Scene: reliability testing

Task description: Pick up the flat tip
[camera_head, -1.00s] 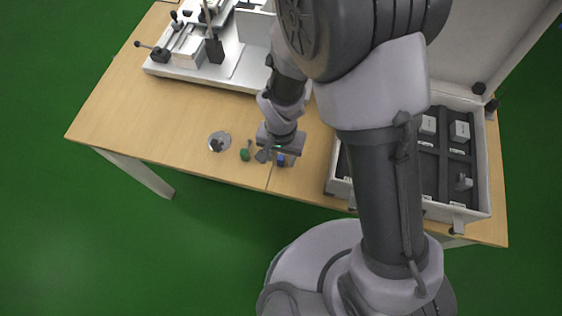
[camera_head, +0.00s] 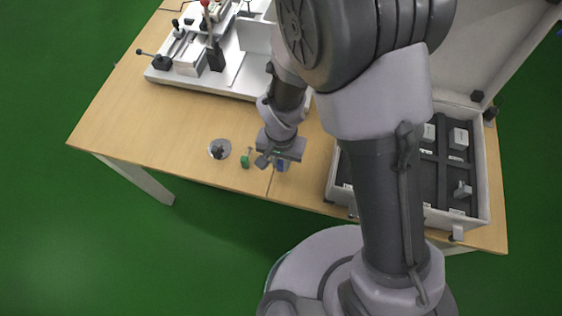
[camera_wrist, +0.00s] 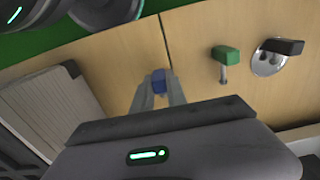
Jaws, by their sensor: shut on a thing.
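A small blue piece (camera_wrist: 158,82), which I take to be the flat tip, is between the two fingertips of my gripper (camera_wrist: 158,88) in the wrist view. The fingers are shut on it. In the head view the gripper (camera_head: 281,160) is low over the front of the wooden table, with the blue piece (camera_head: 282,166) partly covered. The lower part of the piece is hidden, so I cannot tell whether it touches the table.
A green-headed piece (camera_head: 245,161) and a round grey disc with a dark knob (camera_head: 219,149) are to the left. An open case (camera_head: 332,175) stands right, and a white fixture (camera_head: 245,75) at the back. The front left of the table (camera_head: 150,135) is clear.

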